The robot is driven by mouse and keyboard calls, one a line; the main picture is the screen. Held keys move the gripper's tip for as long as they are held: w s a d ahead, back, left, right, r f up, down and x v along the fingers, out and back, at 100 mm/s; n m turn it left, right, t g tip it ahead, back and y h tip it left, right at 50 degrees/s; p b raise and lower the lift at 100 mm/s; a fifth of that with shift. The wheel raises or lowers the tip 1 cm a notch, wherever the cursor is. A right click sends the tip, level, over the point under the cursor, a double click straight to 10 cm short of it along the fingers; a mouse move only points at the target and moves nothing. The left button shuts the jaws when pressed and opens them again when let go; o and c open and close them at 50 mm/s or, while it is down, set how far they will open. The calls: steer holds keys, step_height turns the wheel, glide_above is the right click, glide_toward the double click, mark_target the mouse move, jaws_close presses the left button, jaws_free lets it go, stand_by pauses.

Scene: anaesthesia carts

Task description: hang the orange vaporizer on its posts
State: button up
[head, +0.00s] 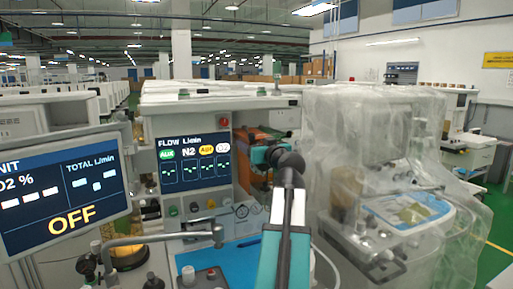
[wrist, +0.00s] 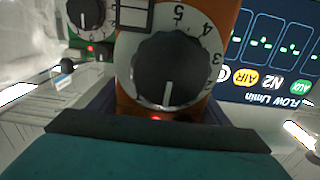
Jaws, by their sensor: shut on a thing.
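The orange vaporizer (wrist: 126,88) fills the middle of the wrist view, upside down, with its black dial (wrist: 166,70) on a white numbered scale and a small red light. In the head view it shows as an orange patch (head: 243,172) just right of the flow screen, partly covered by my arm. My gripper (wrist: 150,120) is shut on the vaporizer; its dark edge crosses the vaporizer's lower part in the wrist view. The posts are hidden, and I cannot tell whether the vaporizer touches them.
A green vaporizer (wrist: 75,42) with a black dial is close beside the orange one in the wrist view. The flow screen (head: 195,160) stands close to the left of my gripper. A plastic-covered cart (head: 380,130) is on the right. A blue work surface (head: 225,262) lies below.

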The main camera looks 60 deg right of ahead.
steer(key=shift+b+x, duration=2.05)
steer(key=shift+x, duration=4.2)
steer(key=shift+d, duration=0.1)
steer(key=shift+b, duration=0.95)
